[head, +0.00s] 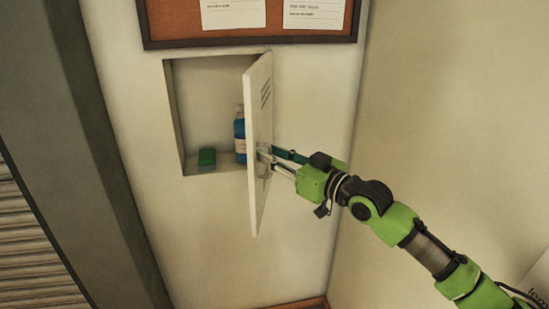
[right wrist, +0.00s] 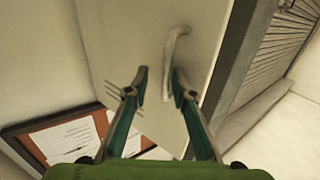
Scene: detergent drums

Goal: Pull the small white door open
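The small white door (head: 259,120) stands swung out from a wall recess, hinged on the recess's right side, seen nearly edge-on in the head view. Its outer face (right wrist: 130,30) fills the middle of the right wrist view, with a pale curved bar handle (right wrist: 177,50). My right gripper (head: 267,158) is at the door's outer face, at handle height. In the right wrist view its fingertips (right wrist: 160,72) are apart, with the right fingertip beside or touching the handle; I cannot tell which. My left gripper is in neither view.
Inside the recess (head: 176,120) stand a blue bottle (head: 240,137), partly hidden by the door, and a green block (head: 207,157). A framed corkboard (head: 180,24) hangs just above. A side wall (head: 440,100) is at right, and a grey post (head: 100,150) at left.

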